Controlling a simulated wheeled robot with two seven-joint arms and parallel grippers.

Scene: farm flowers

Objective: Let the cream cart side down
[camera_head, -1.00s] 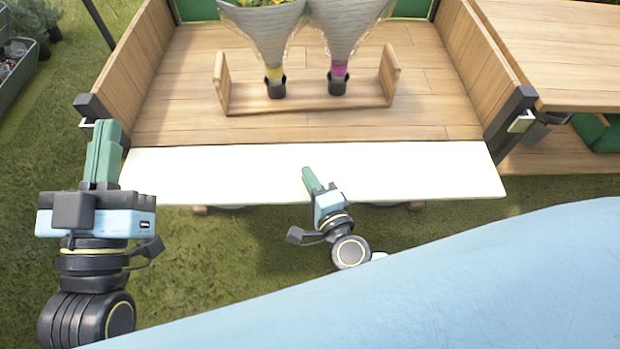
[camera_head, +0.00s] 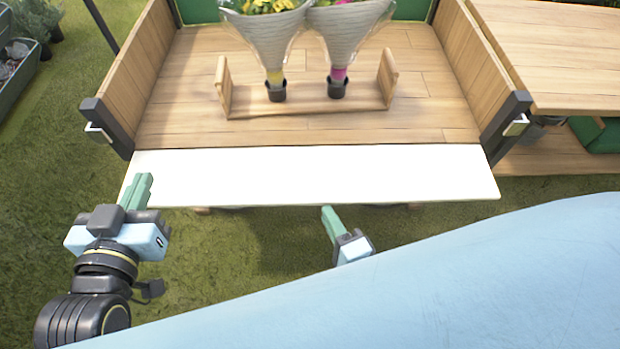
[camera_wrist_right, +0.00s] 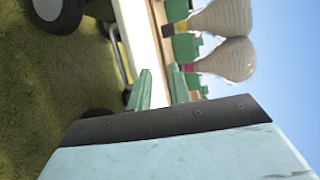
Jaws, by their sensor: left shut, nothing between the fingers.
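The cream cart side (camera_head: 315,178) is a long pale board along the near edge of the wooden cart bed (camera_head: 300,130). It lies folded outward, roughly level with the bed. My left gripper (camera_head: 138,188) is shut and empty, its fingertips overlapping the board's left end in the picture; I cannot tell if they touch it. My right gripper (camera_head: 328,213) is just off the board's near edge, apart from it in the head view. In the right wrist view the right gripper's fingers (camera_wrist_right: 160,88) stand apart with nothing held, and the cream side (camera_wrist_right: 142,35) shows beyond them.
A wooden holder (camera_head: 305,103) on the bed carries two wrapped bouquets (camera_head: 270,40). Wooden side walls (camera_head: 150,65) with dark corner posts (camera_head: 510,120) flank the bed. A wooden table (camera_head: 560,70) stands at the right. The grass (camera_head: 225,250) before the cart is clear.

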